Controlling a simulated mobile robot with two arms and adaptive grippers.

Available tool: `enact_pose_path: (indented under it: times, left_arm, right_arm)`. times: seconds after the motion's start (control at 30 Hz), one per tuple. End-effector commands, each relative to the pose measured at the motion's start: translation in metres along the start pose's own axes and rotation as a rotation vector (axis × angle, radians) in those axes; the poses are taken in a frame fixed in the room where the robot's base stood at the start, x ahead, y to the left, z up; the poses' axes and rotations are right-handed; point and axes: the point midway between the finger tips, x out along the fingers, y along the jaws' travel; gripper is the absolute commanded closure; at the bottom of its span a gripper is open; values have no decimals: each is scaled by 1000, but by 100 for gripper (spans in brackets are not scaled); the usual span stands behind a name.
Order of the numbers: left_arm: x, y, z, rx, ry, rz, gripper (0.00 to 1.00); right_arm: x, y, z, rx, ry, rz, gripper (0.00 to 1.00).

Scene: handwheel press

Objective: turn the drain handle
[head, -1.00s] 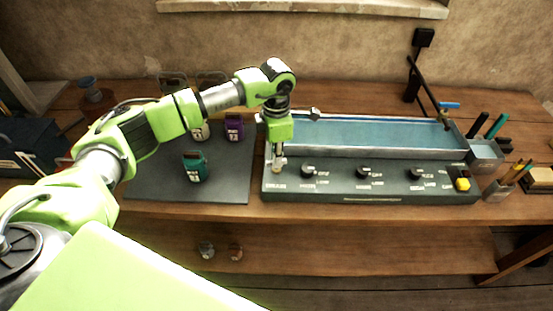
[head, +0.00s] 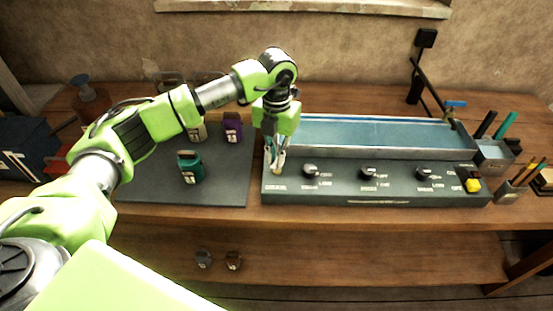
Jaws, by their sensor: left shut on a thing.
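My left gripper (head: 276,166) points down at the left end of the dark control panel (head: 375,190). It is shut on a small brass-coloured piece there, which I take as the drain handle (head: 275,174). The panel's black knobs (head: 310,170) stand to the right, apart from the gripper. Behind the panel is a long metal tray (head: 400,153) with a blue inside. My right gripper is not in view.
A dark mat left of the panel holds a teal bottle (head: 190,167) and a purple bottle (head: 232,127). A yellow button (head: 473,185) is at the panel's right end. A blue-handled tap (head: 455,104) and pen holders stand at the far right.

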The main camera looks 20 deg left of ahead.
Motion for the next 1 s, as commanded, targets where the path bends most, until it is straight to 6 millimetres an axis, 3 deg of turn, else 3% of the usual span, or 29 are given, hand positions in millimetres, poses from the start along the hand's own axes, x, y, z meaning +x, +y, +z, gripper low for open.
enact_pose_path:
  times: [0.5,1.0]
  left_arm:
    - [-1,0,1,-342,-3,-1,100]
    - [-2,0,1,-408,-4,-2,100]
  right_arm:
    - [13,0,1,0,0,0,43]
    - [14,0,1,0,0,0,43]
